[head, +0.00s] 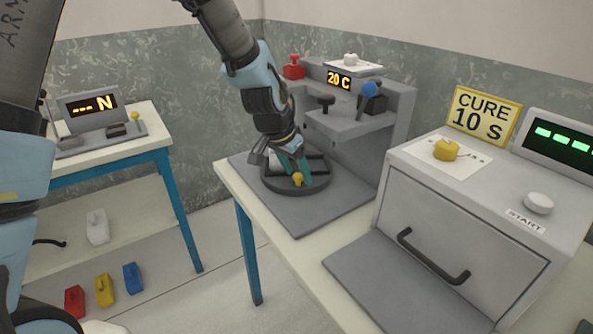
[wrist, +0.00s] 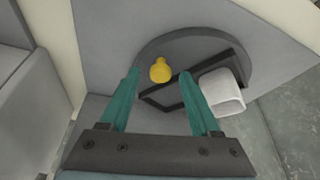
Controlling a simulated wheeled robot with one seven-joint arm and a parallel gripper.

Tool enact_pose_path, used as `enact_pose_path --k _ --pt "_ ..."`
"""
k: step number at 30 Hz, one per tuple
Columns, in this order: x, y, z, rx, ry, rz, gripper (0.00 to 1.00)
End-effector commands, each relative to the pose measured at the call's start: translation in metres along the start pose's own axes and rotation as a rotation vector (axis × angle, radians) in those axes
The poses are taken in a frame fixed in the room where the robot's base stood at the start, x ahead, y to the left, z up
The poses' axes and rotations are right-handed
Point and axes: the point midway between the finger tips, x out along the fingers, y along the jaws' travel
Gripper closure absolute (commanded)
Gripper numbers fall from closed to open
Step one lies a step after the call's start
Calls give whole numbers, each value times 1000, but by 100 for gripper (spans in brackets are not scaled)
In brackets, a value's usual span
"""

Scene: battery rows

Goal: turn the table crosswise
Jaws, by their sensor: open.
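The round table is a dark grey disc (head: 272,184) on a grey base plate, below the machine showing 20 C. A yellow knob (head: 297,179) stands near its rim. A black rectangular frame (wrist: 218,68) and a pale block (wrist: 222,92) are on or over the disc (wrist: 185,38). My gripper (head: 302,176) is open over the disc, pointing down. In the wrist view the yellow knob (wrist: 160,70) appears between the two teal fingertips; I cannot tell whether they touch it. My gripper hides part of the disc and frame in the head view.
The machine (head: 390,130) with a blue-knobbed lever (head: 370,89) and red knob (head: 293,67) rises behind the disc. A grey oven (head: 470,220) with a black handle stands at right. Another table (head: 110,152) with a display is at left. Coloured blocks lie low at left.

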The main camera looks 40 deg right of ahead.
Motion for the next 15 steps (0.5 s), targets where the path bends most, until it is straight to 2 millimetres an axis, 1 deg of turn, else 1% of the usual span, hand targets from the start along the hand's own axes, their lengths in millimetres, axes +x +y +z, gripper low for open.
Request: enact_pose_path --k 5,12,15 --pt "-18 0 -1 0 4 -2 36" --pt "-64 -1 -1 -1 5 -4 36" --pt "-81 -1 0 0 4 -3 36"
